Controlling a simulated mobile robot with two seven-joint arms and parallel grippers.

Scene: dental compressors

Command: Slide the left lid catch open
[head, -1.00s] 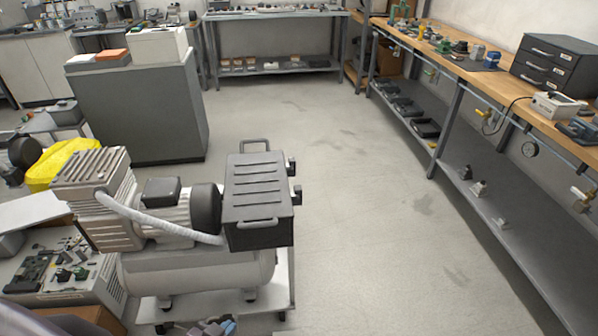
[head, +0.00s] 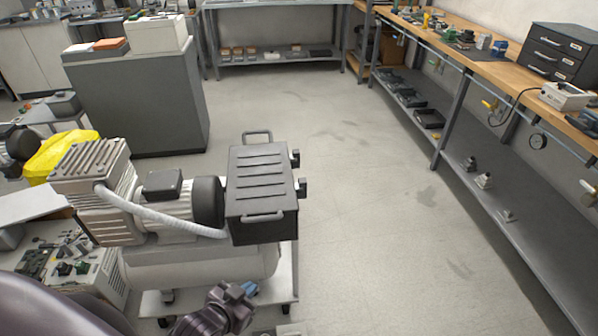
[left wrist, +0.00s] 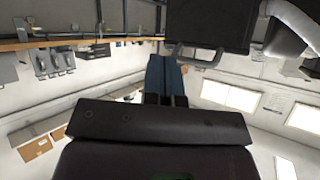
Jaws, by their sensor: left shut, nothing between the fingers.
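The black ribbed-lid box (head: 262,190) sits at the right end of the compressor (head: 190,262), with a bar handle at its near and far ends. Two small dark catches stick out from its right side, a far one (head: 295,158) and a near one (head: 301,187). I cannot tell which is the left one, or whether either is open. My left gripper (head: 249,288) is below and in front of the box, apart from it. In the left wrist view its blue fingers (left wrist: 165,72) are shut together and empty, near the box's handle (left wrist: 196,56). My right gripper is out of view.
The compressor stands on a white wheeled cart (head: 285,282). A grey cabinet (head: 140,105) stands behind it, and a workbench (head: 480,62) with a lower shelf runs along the right. The floor between box and workbench is clear.

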